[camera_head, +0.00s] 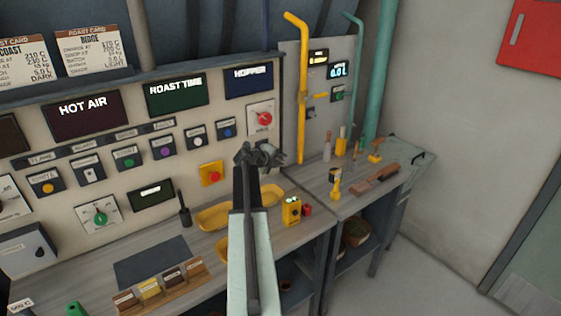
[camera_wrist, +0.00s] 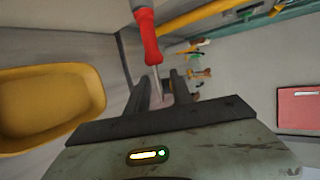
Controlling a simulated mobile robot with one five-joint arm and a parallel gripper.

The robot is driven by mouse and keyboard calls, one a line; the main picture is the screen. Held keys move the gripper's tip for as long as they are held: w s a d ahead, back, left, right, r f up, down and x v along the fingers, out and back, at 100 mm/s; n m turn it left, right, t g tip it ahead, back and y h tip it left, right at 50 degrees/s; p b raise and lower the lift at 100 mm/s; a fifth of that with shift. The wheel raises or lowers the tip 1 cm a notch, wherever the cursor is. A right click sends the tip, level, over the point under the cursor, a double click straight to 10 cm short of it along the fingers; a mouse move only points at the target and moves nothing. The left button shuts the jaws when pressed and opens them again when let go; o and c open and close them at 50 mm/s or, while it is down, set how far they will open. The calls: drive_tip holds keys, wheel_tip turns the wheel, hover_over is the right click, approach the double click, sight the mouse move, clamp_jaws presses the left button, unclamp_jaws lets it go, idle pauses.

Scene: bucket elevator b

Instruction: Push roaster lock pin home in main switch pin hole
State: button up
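My gripper (camera_head: 272,157) is in front of the control panel, just below the red rotary switch (camera_head: 264,118) on its light plate. In the wrist view, my gripper's dark fingers (camera_wrist: 160,92) are seen close up. A red-handled tool or pin (camera_wrist: 151,38) with a grey end and thin metal shaft reaches down to the fingers. I cannot tell whether the fingers grip the shaft or it only lies in line with them. I cannot make out this red handle in the head view. No pin hole can be made out in either view.
Yellow trays (camera_head: 214,217) lie on the bench below my gripper, and one shows in the wrist view (camera_wrist: 50,108). A yellow device (camera_head: 291,211) stands nearby. A yellow pipe (camera_head: 302,90) rises to the right. A red cabinet (camera_head: 531,40) hangs on the right wall.

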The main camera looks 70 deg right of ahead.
drive_tip(key=shift+a, duration=0.1)
drive_tip(key=p+v, duration=0.3)
drive_tip(key=v, duration=0.4)
drive_tip(key=shift+a+r+p, duration=0.2)
drive_tip(key=shift+a+p, duration=0.05)
drive_tip(key=shift+p, duration=0.1)
